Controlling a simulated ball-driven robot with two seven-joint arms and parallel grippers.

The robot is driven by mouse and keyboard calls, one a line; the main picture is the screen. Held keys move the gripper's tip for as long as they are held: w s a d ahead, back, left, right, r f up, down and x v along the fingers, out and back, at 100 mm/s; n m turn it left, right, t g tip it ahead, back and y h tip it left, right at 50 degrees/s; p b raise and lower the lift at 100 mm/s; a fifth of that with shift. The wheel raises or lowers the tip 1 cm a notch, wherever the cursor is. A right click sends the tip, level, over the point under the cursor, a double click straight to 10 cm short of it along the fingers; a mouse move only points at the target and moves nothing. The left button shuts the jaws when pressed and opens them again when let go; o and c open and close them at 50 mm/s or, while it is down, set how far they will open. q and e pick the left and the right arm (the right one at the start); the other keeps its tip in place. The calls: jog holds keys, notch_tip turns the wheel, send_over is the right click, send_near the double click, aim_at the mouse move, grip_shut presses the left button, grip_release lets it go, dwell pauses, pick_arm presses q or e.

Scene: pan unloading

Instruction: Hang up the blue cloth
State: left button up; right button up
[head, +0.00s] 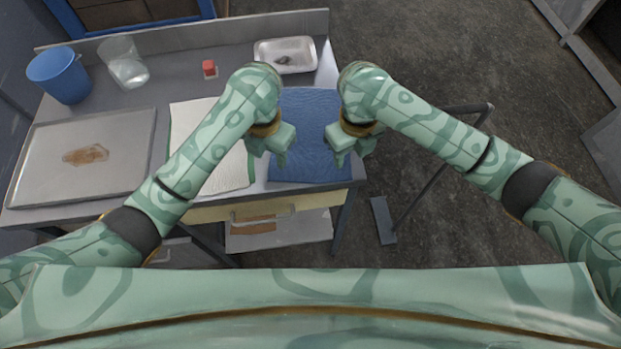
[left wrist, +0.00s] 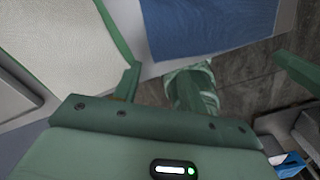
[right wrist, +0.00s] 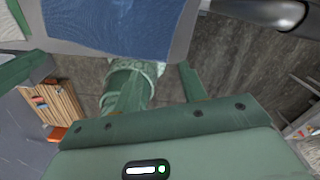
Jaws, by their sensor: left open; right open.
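The blue cloth (head: 312,118) lies flat on the right end of the metal table, its near edge at the table's front edge. It also shows at the top of the left wrist view (left wrist: 205,25) and of the right wrist view (right wrist: 120,22). My left gripper (head: 281,158) is open and empty over the cloth's left part. My right gripper (head: 341,158) is open and empty near the cloth's right front corner. Neither gripper visibly grips the cloth. A dark grey stand with a top bar (head: 465,107) is right of the table, partly hidden behind my right arm.
A white cloth with a green edge (head: 232,172) lies left of the blue one. Floor (head: 420,50) beyond is clear.

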aim_at(274, 175)
pick_arm(q)
notch_tip(274, 175, down, 6)
jog(key=shift+f, duration=0.1)
pick_arm(e)
notch_tip(274, 175, down, 6)
jog(key=shift+f, duration=0.1)
pick_arm(q)
jog(key=shift+f, duration=0.2)
pick_arm(e)
jog(key=shift+f, duration=0.2)
pick_arm(q)
jog(key=shift+r, duration=0.1)
jog(key=shift+c, duration=1.2)
pick_arm(e)
jog(key=shift+r, duration=0.15)
jog(key=shift+c, duration=1.2)
pick_arm(q)
grip_shut()
pick_arm(e)
grip_shut()
